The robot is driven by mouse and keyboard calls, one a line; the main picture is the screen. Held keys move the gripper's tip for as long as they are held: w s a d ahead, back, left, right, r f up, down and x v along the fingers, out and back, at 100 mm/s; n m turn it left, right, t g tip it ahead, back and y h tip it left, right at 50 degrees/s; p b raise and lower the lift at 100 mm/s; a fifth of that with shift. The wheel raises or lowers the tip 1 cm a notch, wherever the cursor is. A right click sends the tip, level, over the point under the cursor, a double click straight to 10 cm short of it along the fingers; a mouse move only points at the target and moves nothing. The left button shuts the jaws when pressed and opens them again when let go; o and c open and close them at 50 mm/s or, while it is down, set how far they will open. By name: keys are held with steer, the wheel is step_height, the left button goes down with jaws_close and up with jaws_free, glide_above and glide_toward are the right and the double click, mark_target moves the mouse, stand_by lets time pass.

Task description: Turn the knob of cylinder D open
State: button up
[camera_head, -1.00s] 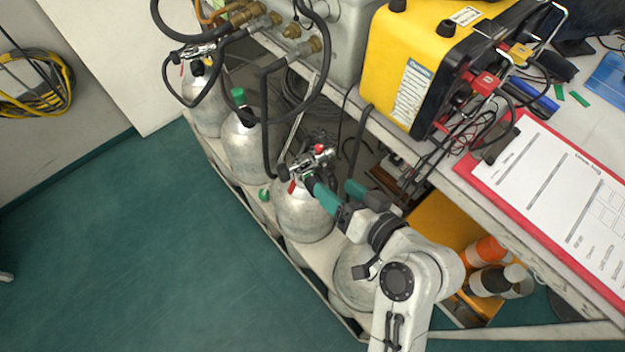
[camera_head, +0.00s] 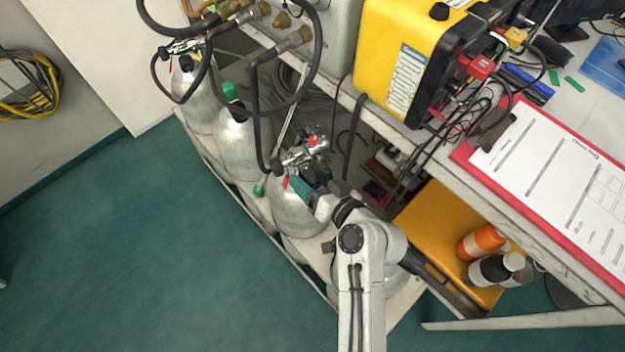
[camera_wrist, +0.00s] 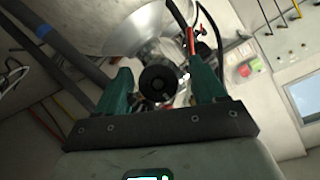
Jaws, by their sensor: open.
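A silver cylinder (camera_head: 293,214) stands in the row beside the bench, with a metal valve (camera_head: 305,152) on top. I cannot read a letter on it. My gripper (camera_head: 306,180) is at this valve, partly hidden by my own wrist. In the wrist view, a round black knob (camera_wrist: 158,84) lies between the two teal fingers of my gripper (camera_wrist: 160,76). The fingers are apart on either side of it, with gaps showing. Part of the silver cylinder (camera_wrist: 132,32) shows beyond the knob. The knob is hidden in the head view.
Two more silver cylinders (camera_head: 236,148) stand farther back left, with black hoses (camera_head: 257,110) looping above. A yellow unit (camera_head: 400,60) with cables and a red clipboard (camera_head: 462,152) sit on the bench. The green floor at left is clear.

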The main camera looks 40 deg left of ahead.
steer(key=c, duration=1)
steer(key=shift+c, duration=0.2)
steer(key=shift+f+n+t+b, duration=0.1)
steer(key=shift+n+t+b, duration=0.5)
steer(key=shift+n, duration=0.3)
steer(key=shift+s+a+n+t+h+b, duration=0.1)
steer(key=shift+n+t+h+b, duration=0.5)
steer(key=shift+n, duration=0.5)
